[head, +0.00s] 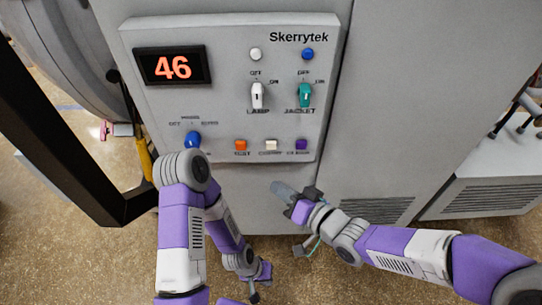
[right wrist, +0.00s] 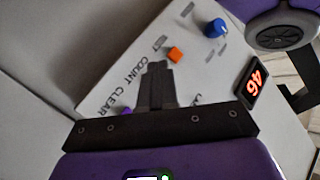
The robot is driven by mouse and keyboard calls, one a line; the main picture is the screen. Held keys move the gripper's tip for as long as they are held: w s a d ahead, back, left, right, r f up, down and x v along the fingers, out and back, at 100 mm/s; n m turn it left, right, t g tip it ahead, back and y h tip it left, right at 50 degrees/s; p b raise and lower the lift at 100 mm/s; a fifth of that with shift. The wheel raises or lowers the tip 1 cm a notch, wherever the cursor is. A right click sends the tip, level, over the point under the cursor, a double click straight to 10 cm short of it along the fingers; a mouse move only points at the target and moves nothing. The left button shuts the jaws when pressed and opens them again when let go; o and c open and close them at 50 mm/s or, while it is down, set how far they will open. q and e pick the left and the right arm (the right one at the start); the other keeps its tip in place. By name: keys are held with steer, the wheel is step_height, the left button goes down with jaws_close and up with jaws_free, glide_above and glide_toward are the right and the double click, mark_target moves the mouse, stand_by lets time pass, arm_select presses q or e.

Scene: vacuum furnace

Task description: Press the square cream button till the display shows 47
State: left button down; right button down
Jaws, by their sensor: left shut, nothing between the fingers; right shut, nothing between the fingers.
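The square cream button (head: 271,145) sits in the panel's bottom row, above the label COUNT, between an orange and a purple button. The display (head: 174,66) reads 46 in the head view; it also shows in the right wrist view (right wrist: 252,82). My right gripper (head: 278,187) is shut and empty, pointing at the panel just below the cream button in the head view. In the right wrist view its shut fingers (right wrist: 158,72) cover the cream button. Whether they touch it I cannot tell. My left gripper (head: 254,296) is low, away from the panel, shut and empty.
The orange button (head: 240,145) and purple button (head: 301,144) closely flank the cream one. A blue knob (head: 193,139), white lamp switch (head: 257,95) and teal jacket switch (head: 305,95) stick out of the panel (head: 225,120). My left arm rises before the panel's lower left.

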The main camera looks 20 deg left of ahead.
mark_target(271, 145)
steer(key=shift+s+a+r+n+y, duration=0.25)
steer(key=shift+s+a+r, duration=0.1)
steer(key=shift+r, duration=0.2)
steer(key=shift+s+a+r+n+y, duration=0.25)
steer(key=shift+s+r, duration=0.1)
steer(key=shift+r, duration=0.15)
steer(key=w+a+p, duration=0.1)
steer(key=w+a, duration=0.1)
steer(key=w, duration=0.6)
steer(key=shift+w+a+p, duration=0.15)
steer(key=shift+w+p, duration=0.15)
steer(key=shift+f, duration=0.1)
steer(key=shift+w, duration=0.1)
stand_by(1.1)
steer(key=shift+w+a, duration=0.1)
steer(key=shift+w, duration=0.2)
